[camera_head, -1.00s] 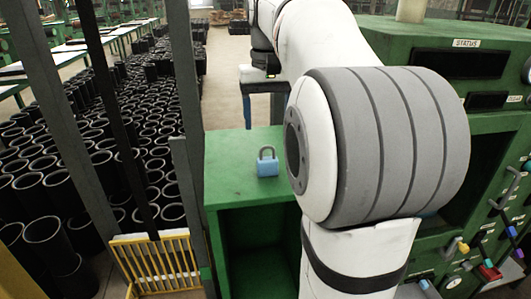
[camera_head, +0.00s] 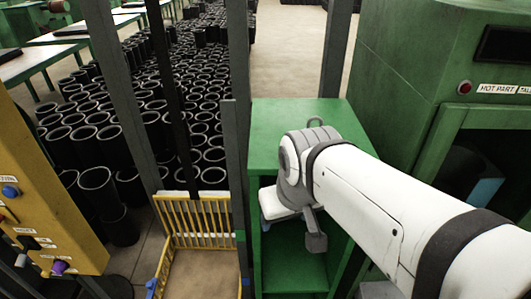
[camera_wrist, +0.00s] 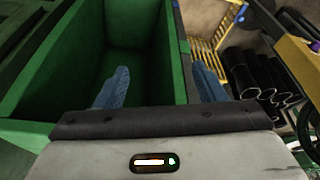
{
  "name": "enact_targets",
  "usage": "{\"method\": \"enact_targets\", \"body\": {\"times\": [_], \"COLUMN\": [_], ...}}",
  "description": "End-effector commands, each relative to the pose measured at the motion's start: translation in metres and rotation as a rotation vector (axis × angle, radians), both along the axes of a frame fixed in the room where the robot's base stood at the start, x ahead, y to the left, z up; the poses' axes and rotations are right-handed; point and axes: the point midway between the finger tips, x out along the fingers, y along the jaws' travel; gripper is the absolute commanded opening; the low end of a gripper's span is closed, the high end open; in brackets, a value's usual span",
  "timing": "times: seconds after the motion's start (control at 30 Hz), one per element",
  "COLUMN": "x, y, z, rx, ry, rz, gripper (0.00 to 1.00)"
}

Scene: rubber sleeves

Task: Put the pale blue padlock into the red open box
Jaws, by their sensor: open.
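I cannot make out the padlock in the wrist view. My gripper (camera_wrist: 160,68) is open, with two blue-grey fingers spread wide and nothing seen between them. It is at the open front of the green cabinet, which also fills much of the wrist view (camera_wrist: 174,60). The red open box is not in view.
A yellow slatted crate (camera_head: 200,222) stands left of the cabinet beside a grey post (camera_head: 240,150). Many black rubber sleeves (camera_head: 130,125) stand on the floor at left. A yellow control panel (camera_head: 45,190) is at far left. A large green machine (camera_head: 425,80) stands at right.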

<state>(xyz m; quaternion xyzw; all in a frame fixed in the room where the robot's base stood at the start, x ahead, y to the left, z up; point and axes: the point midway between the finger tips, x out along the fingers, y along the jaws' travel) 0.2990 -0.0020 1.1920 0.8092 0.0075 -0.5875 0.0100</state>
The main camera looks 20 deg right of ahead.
Motion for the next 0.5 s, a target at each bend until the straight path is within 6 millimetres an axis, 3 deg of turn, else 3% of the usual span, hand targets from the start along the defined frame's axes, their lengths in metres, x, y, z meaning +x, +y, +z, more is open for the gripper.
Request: {"method": "enact_targets", "body": {"times": [0.07, 0.17, 0.5], "x": [0.013, 0.038, 0.112], "y": [0.002, -0.01, -0.088], "z": [0.008, 0.031, 0.118], "rx": [0.0, 0.001, 0.023], "ry": [0.006, 0.02, -0.006], "rz": [0.02, 0.081, 0.418], "gripper": [0.64, 0.64, 0.64]}}
